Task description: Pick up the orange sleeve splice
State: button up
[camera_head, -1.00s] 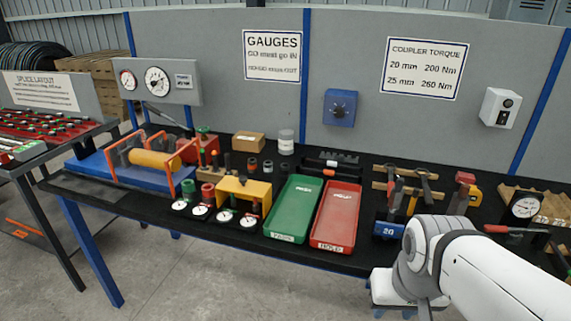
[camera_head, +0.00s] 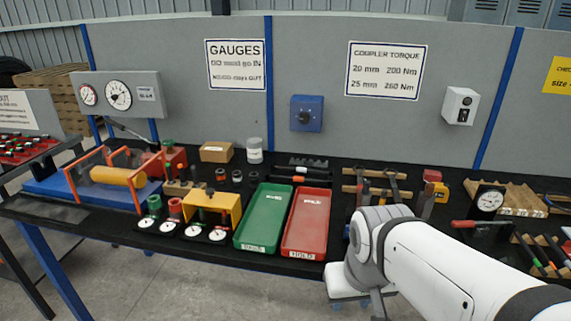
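I cannot pick out a sure orange sleeve splice. An orange-yellow cylinder (camera_head: 118,176) lies inside an orange-framed rig on a blue base (camera_head: 60,189) at the left of the bench. A small orange mark (camera_head: 298,179) shows by the dark bars behind the trays, too small to make out. My white arm (camera_head: 420,255) reaches in from the lower right, over the front edge of the bench. Its fingertips do not show, so I cannot see whether it holds anything. It is well to the right of the orange-yellow cylinder.
A green tray (camera_head: 247,243) and a red tray (camera_head: 288,246) lie mid-bench, left of my arm. A yellow bracket (camera_head: 233,206) and several dial gauges (camera_head: 193,231) stand left of them. Tools and a dial block (camera_head: 489,201) crowd the right. A grey panel (camera_head: 340,140) closes the back.

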aim_at(301, 180)
jog(key=i, duration=0.9)
jog(key=u, duration=0.05)
